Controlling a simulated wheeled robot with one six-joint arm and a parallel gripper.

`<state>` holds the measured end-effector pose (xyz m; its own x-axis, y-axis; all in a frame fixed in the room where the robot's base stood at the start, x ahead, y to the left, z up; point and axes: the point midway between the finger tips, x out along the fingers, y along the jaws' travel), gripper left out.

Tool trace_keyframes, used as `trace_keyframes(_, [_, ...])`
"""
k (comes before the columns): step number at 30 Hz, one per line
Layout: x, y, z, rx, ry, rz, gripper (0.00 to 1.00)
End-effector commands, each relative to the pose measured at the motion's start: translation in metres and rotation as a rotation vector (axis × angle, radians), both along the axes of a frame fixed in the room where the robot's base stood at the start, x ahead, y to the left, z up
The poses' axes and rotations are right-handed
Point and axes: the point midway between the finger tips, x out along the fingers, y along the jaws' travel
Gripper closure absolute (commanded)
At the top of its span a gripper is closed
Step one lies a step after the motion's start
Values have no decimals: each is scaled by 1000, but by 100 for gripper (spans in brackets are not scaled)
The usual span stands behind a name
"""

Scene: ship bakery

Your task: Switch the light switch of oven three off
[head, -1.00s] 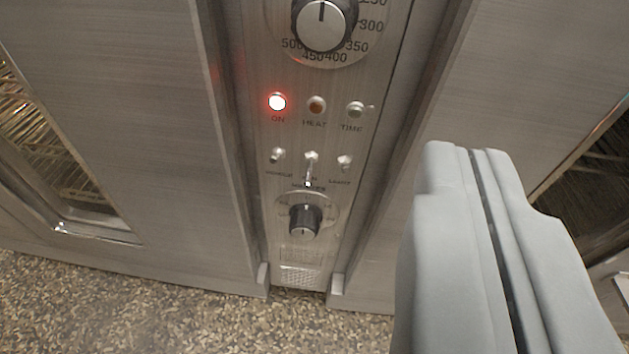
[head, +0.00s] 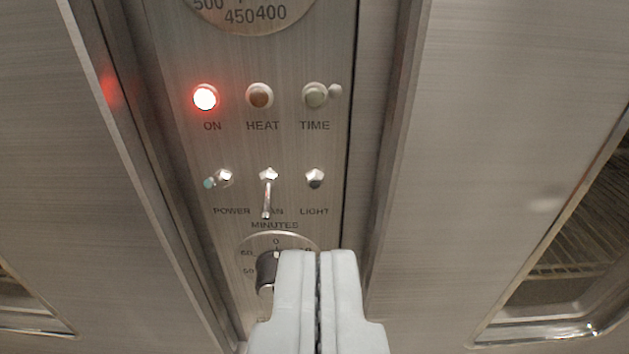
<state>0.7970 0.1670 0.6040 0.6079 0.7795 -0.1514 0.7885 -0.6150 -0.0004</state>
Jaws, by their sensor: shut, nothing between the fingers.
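The light switch (head: 315,179) is a small metal toggle above the label LIGHT, at the right end of a row of three switches on the oven's control panel (head: 340,140). Which way its lever points is hard to tell. My gripper (head: 318,254) is shut and empty. Its tips are below the light switch in the picture, apart from it, and cover part of the timer knob (head: 267,271). I cannot see an oven number.
The fan switch (head: 267,190), lever down, and the power switch (head: 222,177) sit left of the light switch. Above are a lit red ON lamp (head: 205,97), the HEAT lamp (head: 259,95) and the TIME lamp (head: 315,95). Oven doors with windows (head: 565,235) flank the panel.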

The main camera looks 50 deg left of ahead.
Motion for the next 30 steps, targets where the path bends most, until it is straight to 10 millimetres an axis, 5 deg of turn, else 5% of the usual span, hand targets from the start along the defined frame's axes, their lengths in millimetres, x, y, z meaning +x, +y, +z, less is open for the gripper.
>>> trace_keyframes(18, [49,64,-13,-1,0,2,100])
trace_keyframes(30, [60,77,-15,0,0,-1,100])
